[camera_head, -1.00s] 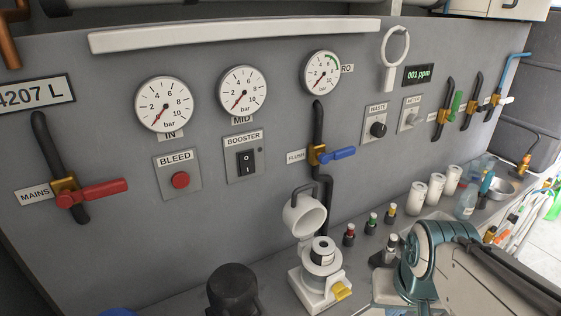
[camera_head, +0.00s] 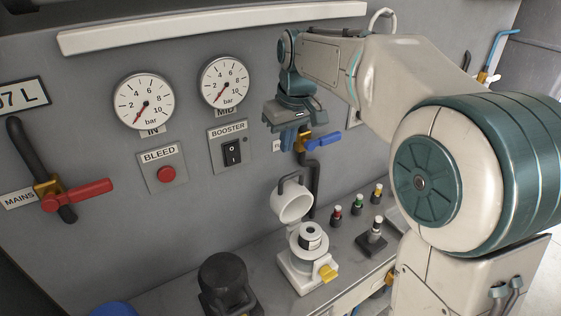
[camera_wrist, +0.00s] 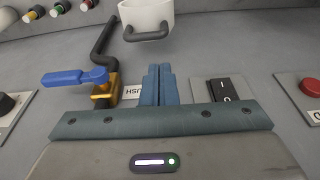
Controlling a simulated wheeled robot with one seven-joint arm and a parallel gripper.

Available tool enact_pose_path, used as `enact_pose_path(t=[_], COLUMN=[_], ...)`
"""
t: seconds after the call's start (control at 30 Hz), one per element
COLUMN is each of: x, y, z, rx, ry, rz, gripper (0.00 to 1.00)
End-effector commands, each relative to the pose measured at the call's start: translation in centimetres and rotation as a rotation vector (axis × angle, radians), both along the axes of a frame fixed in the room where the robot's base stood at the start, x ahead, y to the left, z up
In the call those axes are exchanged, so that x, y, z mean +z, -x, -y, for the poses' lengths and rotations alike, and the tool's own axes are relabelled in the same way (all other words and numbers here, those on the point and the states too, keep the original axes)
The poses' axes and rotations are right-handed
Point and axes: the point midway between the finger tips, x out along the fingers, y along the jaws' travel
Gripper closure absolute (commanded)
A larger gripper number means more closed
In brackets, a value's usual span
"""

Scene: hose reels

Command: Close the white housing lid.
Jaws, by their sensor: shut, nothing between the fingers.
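The white housing lid (camera_head: 291,203) stands tipped up and open behind its white housing (camera_head: 306,256), with a dark handle on its upper side. The housing sits on the counter with its round top exposed and a yellow latch (camera_head: 328,272) at its front. My gripper (camera_head: 288,144) hangs above the lid in the head view, in front of the panel near the blue-handled valve. Its blue fingers are together and empty. In the wrist view, the fingers (camera_wrist: 160,72) point toward the lid (camera_wrist: 146,14) and its dark handle, apart from both.
The blue valve handle (camera_head: 322,142) and black pipe (camera_head: 315,178) are close beside my gripper. A black pump-like object (camera_head: 224,282) stands left of the housing. Several small coloured-top fittings (camera_head: 356,208) stand to the right. The booster switch (camera_head: 232,152) is on the panel.

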Motion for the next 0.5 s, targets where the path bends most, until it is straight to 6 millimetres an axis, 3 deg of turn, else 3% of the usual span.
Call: enact_pose_path(t=[0.17,0.5], x=[-0.6,-6.3], y=[-0.7,-1.6], z=[-0.8,-1.3], rx=[0.020,0.018], ry=[0.000,0.000], rz=[-0.004,-0.005], gripper=[1.00,1.00])
